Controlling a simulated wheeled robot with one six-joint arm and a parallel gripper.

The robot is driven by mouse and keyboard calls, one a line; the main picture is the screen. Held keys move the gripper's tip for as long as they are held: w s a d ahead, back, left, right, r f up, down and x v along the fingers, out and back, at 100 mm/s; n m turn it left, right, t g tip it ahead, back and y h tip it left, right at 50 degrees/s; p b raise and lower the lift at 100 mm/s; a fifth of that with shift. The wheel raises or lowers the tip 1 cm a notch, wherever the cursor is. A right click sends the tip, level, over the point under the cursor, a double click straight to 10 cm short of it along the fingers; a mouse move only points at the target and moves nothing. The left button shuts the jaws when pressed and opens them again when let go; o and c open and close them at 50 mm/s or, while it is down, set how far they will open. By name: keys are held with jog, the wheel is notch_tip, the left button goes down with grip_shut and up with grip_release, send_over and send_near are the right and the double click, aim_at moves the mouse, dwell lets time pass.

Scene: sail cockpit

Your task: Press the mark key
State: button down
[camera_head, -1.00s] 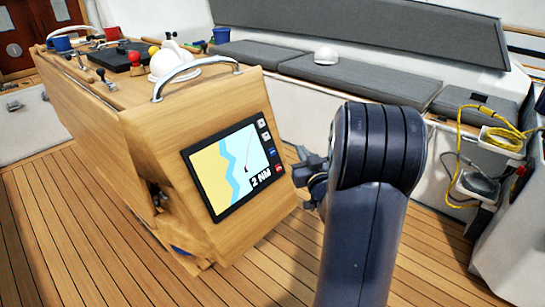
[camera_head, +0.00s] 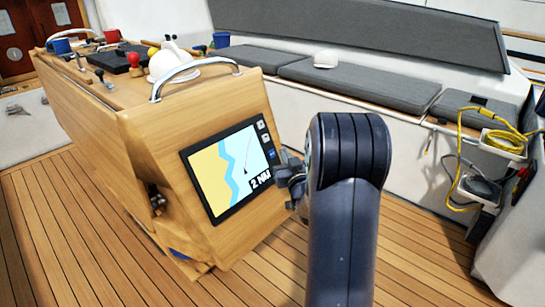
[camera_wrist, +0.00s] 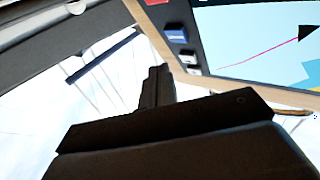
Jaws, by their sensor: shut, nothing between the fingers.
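The chart plotter (camera_head: 212,175) is set in the sloping end of the wooden console, with a column of keys down its right edge. In the head view two pale keys (camera_head: 263,131) and a blue key (camera_head: 271,153) show; my gripper covers the lower right edge. The wrist view shows a red key (camera_wrist: 156,2), the blue key (camera_wrist: 177,34) and the pale keys (camera_wrist: 190,64). I cannot read which is the mark key. My gripper (camera_head: 284,174) is shut and empty beside the keys. Its fingertips (camera_wrist: 157,72) appear below the blue key in the wrist view; contact cannot be told.
The wooden console (camera_head: 180,110) has a steel rail (camera_head: 190,72) above the plotter. Grey bench cushions (camera_head: 350,85) run behind, and a yellow cable (camera_head: 462,150) hangs at the right. The plank deck (camera_head: 90,220) around the console is clear.

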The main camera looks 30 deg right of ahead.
aim_at(274, 150)
jog(key=shift+w+a+f+b, duration=0.2)
jog(key=shift+w+f, duration=0.1)
jog(key=shift+w, duration=0.1)
jog(key=shift+w+a+f+b, duration=0.15)
jog(key=shift+w+f+b, duration=0.1)
jog(key=shift+w, duration=0.15)
jog(key=shift+w+f, duration=0.1)
dwell(1.5)
jog(key=shift+w+a+b, duration=0.15)
jog(key=shift+w+b, duration=0.1)
jog(key=shift+b, duration=0.25)
jog(key=shift+w+a+f+b, duration=0.15)
jog(key=shift+w+f+b, duration=0.2)
jog(key=shift+b, duration=0.1)
dwell(0.4)
jog(key=shift+s+r, duration=0.1)
jog(key=shift+r, duration=0.05)
jog(key=shift+s+d+r, duration=0.3)
jog(key=shift+s+r, duration=0.05)
jog(key=shift+s, duration=0.3)
jog(key=shift+s+d+r+p, duration=0.15)
jog(key=shift+s+d+r, duration=0.2)
jog(key=shift+s, duration=0.3)
jog(key=shift+s+d+r+p, duration=0.1)
jog(key=shift+s+d+r, duration=0.25)
jog(key=shift+s, duration=0.35)
jog(key=shift+s+d+r+p, duration=0.2)
jog(key=shift+s+r, duration=0.25)
jog(key=shift+s, duration=0.2)
